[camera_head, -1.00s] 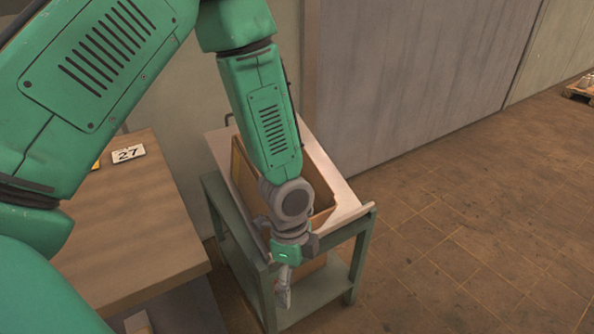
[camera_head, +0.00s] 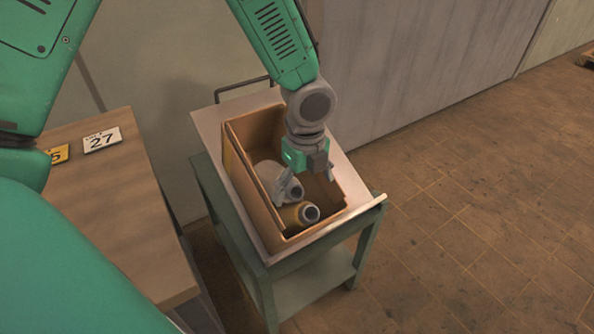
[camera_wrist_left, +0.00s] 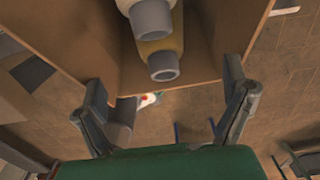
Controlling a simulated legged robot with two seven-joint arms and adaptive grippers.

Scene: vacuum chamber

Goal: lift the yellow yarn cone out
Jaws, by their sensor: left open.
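The yellow yarn cone (camera_head: 294,216) lies on its side in the near end of an open brown box (camera_head: 262,208), its grey round tip facing right. In the left wrist view the yellow cone (camera_wrist_left: 160,47) shows above the gap between the fingers. A pale grey-white cone (camera_head: 270,174) lies behind it in the box; it also shows in the wrist view (camera_wrist_left: 151,19). My left gripper (camera_head: 307,185) is open and empty over the box, its fingers pointing down, and partly covers the far inside. My right gripper is not in view.
The box stands on a tilted pale top of a green cart (camera_head: 316,248) with a raised rim. A wooden table (camera_head: 120,230) with number cards, one reading 27 (camera_head: 101,140), is at left. A wall is behind; the floor at right is clear.

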